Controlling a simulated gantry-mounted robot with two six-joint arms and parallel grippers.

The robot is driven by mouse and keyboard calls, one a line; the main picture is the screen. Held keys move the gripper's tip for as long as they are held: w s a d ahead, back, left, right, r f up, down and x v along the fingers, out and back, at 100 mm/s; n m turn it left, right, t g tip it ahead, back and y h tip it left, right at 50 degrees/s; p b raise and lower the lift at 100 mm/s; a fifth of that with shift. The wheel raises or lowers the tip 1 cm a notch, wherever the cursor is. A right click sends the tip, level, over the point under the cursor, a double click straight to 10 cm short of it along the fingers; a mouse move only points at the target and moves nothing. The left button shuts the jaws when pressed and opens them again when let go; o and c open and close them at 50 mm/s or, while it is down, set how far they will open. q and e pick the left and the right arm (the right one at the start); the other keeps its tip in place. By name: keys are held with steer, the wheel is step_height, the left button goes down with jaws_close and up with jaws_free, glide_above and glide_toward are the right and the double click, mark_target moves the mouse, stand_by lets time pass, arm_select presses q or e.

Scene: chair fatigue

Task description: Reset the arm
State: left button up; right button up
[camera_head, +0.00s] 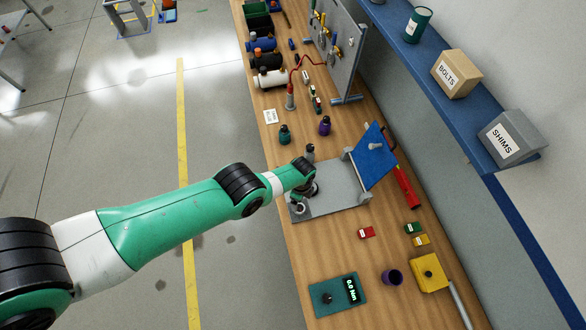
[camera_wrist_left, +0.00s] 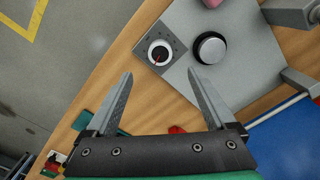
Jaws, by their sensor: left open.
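My left gripper (camera_head: 302,196) is at the near-left part of a grey fixture plate (camera_head: 340,204) on the bench; the arm partly hides it there. In the left wrist view the gripper (camera_wrist_left: 162,85) is open, with nothing between its fingers. A blue panel (camera_head: 372,157) stands tilted at the plate's far right. My right gripper is not in view.
A red tool (camera_head: 405,190) lies behind the plate. Dark green (camera_head: 285,136) and purple (camera_head: 325,126) bottles stand beyond it. A blue shelf (camera_head: 450,95) overhangs the right side.

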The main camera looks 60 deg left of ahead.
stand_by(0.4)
arm_select(q)
steer(key=w+d+r+t, duration=0.3)
steer(key=w+r+t, duration=0.3)
steer(key=w+r, duration=1)
steer(key=w+d+r+t, duration=0.1)
steer(key=w+r+t, duration=0.2)
steer(key=r, duration=0.5)
steer(key=w+d+r+n+t, duration=0.15)
steer(key=w+r, duration=0.25)
steer(key=r, duration=0.5)
steer(key=w+d+r+t, duration=0.1)
steer(key=w+r+t, duration=0.2)
steer(key=r, duration=0.5)
steer(key=s+d+r+n+t+h, duration=0.1)
steer(key=s+r+t, duration=0.2)
steer(key=r, duration=0.8)
steer(key=s+d+r+n+t, duration=0.1)
steer(key=s+r+t, duration=0.25)
steer(key=r, duration=0.75)
steer(key=s+r+n+t+h, duration=0.1)
steer(key=s+r+n+t, duration=0.6)
steer(key=s+r, duration=1)
steer(key=s+n, duration=0.1)
steer(key=s, duration=0.2)
steer(key=shift+s, duration=0.25)
